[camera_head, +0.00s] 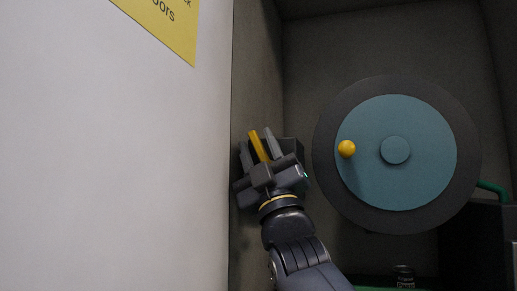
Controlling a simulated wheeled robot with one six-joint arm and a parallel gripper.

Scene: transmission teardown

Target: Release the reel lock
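The reel (336,198) is a large dark disc with a teal face, a round teal hub (396,150) and a yellow ball knob (346,149) left of the hub. A slim yellow lever (257,146), which looks like the reel lock, stands at the left side wall, tilted a little to the left. My gripper (259,150) reaches up to it from below, with one finger on each side of the lever. The fingers look spread, with a gap on the left of the lever. Contact on the right side cannot be told. The lever's lower end is hidden by my gripper.
A dark block (293,147) sits just behind my gripper, to its right. A white panel (110,170) with a yellow sign (172,25) fills the left. A green pipe (491,187) and a dark box (470,240) are at the lower right.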

